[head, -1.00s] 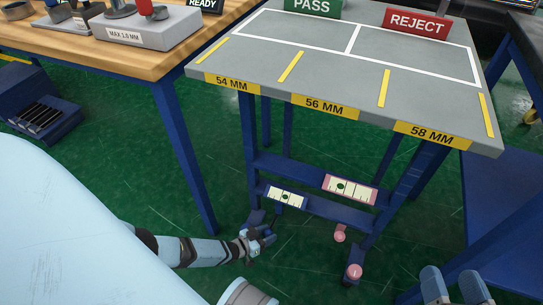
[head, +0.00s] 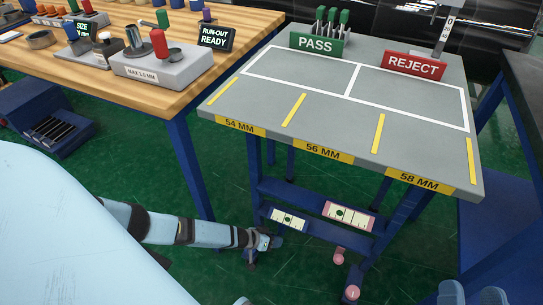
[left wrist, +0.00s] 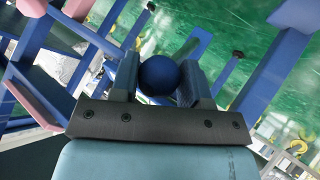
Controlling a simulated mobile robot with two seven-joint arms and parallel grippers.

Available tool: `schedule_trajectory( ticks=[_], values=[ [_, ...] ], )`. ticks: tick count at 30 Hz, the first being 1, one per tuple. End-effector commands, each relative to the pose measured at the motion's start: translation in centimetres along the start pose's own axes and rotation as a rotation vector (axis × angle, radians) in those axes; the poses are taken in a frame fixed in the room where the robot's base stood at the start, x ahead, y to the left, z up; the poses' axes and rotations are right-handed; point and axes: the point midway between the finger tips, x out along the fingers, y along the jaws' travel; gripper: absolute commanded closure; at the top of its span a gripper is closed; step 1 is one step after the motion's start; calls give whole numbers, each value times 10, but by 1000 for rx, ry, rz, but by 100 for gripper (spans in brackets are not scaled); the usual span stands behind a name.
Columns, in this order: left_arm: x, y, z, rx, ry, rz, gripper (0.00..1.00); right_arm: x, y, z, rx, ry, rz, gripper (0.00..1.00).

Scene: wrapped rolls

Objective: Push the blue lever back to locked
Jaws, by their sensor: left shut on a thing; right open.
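The blue lever shows as a round dark blue knob (left wrist: 160,78) in the left wrist view, between the two fingers of my left gripper. My left gripper (head: 270,241) is shut on this knob, low at the left front leg of the grey sorting table. In the head view the lever is mostly hidden by the gripper, and its angle cannot be told. My right gripper (head: 468,294) shows only its fingertips at the bottom right edge, apart and empty.
The grey table (head: 300,95) has PASS (head: 316,44) and REJECT (head: 414,65) signs. Its lower frame carries a white scale plate (head: 289,219) and a pink-edged one (head: 348,216). Pink knobs (head: 340,255) (head: 352,293) sit right of my left gripper. A wooden bench (head: 185,80) stands left.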

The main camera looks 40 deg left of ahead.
Motion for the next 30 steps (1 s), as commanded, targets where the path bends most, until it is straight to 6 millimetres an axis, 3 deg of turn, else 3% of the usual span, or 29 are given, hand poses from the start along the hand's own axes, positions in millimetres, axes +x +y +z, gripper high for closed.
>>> schedule_trajectory(
  ticks=[1,9,27,28,30],
  values=[
    [4,6,-13,2,16,14,100,0,0,0,0,0,0,36],
    [7,7,-25,2,19,15,99,0,0,2,1,-4,0,36],
    [8,8,-28,0,19,17,100,0,0,3,2,-8,0,36],
    [8,8,-28,0,19,17,51,0,0,3,2,-8,0,36],
    [8,8,-28,0,18,16,36,0,0,2,2,-6,0,36]
  ],
)
